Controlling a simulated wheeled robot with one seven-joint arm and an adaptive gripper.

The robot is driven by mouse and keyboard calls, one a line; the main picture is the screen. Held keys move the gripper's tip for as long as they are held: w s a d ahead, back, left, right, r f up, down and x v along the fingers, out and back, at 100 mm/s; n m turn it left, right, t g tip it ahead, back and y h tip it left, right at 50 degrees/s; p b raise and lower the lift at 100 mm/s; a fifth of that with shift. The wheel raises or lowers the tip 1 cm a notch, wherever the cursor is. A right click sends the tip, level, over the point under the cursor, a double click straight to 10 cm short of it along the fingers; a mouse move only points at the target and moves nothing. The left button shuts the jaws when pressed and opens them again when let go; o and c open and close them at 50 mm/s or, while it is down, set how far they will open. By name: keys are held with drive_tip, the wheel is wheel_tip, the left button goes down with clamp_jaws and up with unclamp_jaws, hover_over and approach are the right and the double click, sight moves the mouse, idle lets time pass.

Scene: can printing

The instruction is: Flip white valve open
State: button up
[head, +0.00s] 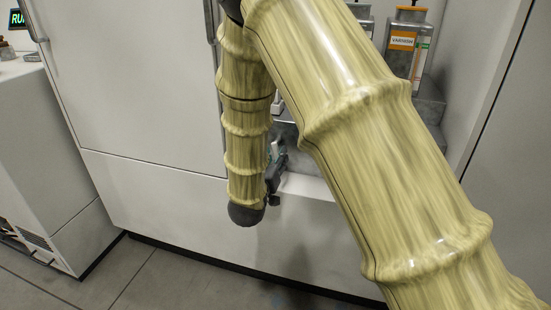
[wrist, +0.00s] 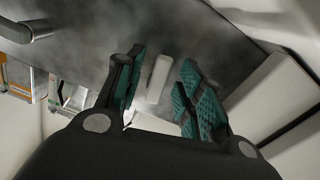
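A small white bar, which looks like the white valve's handle (wrist: 158,79), shows in the wrist view in front of a grey metal surface (wrist: 90,50). My gripper (wrist: 163,64) is open, its two teal-padded fingers on either side of the white bar. A gap shows between the bar and each finger; I cannot tell whether the bar lies fully between the pads or just beyond them. In the head view my gripper (head: 276,163) is small and partly hidden behind my arm, beside the grey metal fixture in the white cabinet's recess. The valve is not clear there.
A bottle labelled VARNISH (head: 403,42) stands on the grey stepped fixture (head: 430,100) at right. A metal spout or pipe (wrist: 30,31) is at upper left in the wrist view. White cabinet walls (head: 130,80) close in around the recess. A white machine (head: 50,150) stands at left.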

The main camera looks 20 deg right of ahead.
clamp_jaws()
drive_tip(key=shift+a, duration=0.1)
drive_tip(key=shift+w+a+m+p, duration=0.1)
drive_tip(key=shift+a+m+p, duration=0.1)
drive_tip(key=shift+m, duration=0.5)
drive_tip(key=shift+w+a+m+p, duration=0.1)
drive_tip(key=shift+m+p, duration=0.1)
drive_tip(key=shift+m, duration=0.5)
unclamp_jaws()
drive_tip(key=shift+d+f, duration=0.1)
drive_tip(key=shift+s, duration=0.1)
